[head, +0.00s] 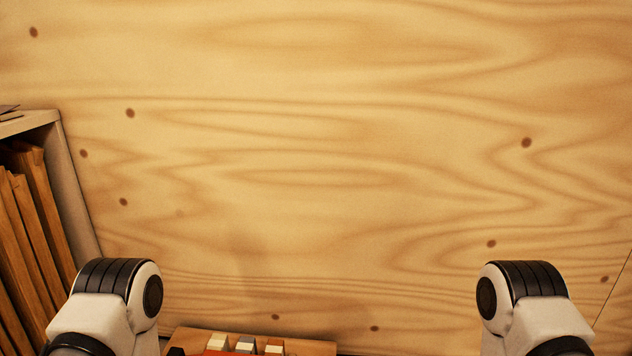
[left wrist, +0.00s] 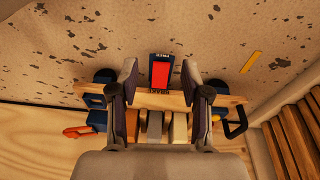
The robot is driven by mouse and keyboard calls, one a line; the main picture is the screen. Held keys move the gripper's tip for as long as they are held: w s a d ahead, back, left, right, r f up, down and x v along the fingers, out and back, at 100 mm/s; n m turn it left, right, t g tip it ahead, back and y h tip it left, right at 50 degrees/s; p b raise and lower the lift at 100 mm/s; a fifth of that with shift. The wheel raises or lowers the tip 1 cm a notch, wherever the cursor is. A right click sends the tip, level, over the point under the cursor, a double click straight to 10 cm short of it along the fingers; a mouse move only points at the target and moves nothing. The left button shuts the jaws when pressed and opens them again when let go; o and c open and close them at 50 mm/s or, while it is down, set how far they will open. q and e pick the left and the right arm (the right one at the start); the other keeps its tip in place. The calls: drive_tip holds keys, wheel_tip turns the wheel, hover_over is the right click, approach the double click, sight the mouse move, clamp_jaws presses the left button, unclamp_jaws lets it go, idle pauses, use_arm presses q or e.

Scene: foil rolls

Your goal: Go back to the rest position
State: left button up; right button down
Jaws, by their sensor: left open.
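My left gripper (left wrist: 160,88) shows in the left wrist view with its two fingers spread apart and nothing held between them. In the head view only the white and black joints of my two arms show at the lower left and lower right. My right gripper is not in view.
A plywood wall (head: 320,130) fills most of the head view. A shelf (head: 75,180) with upright wooden boards (head: 35,210) stands at the left. The rack's edge also shows low in the head view (head: 195,336). An orange-handled tool (left wrist: 78,132) lies beside the rack.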

use_arm(q)
drive_tip(key=s+g, duration=0.2)
drive_tip(key=s, duration=0.3)
wheel_tip(320, 180, up, 38)
drive_tip(key=p, duration=3.8)
drive_tip(key=shift+w+a+n+y, duration=0.25)
drive_tip(key=shift+a+n+y, duration=0.05)
drive_tip(key=shift+a+n, duration=0.1)
